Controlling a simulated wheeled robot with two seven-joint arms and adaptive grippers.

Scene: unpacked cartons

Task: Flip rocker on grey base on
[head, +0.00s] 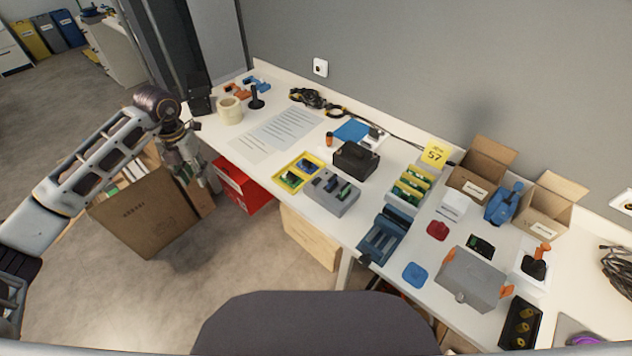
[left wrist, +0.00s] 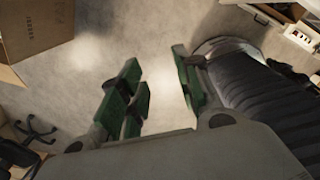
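A grey base (head: 331,192) sits near the front edge of the white table, with small dark and green parts on top. It is too small to tell which part is the rocker or which way it is tilted. My left gripper (head: 203,180) hangs in front of the table's left part, left of the grey base and well apart from it. In the left wrist view its green-padded fingers (left wrist: 160,88) are apart, with only floor between them. My right gripper is not in view.
A black box (head: 355,161) stands just behind the grey base, and a yellow-framed tray (head: 297,173) lies to its left. Paper sheets (head: 282,130) lie farther left. A red box (head: 240,187) and an open carton (head: 148,217) stand below on the floor side. The table's right part is crowded.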

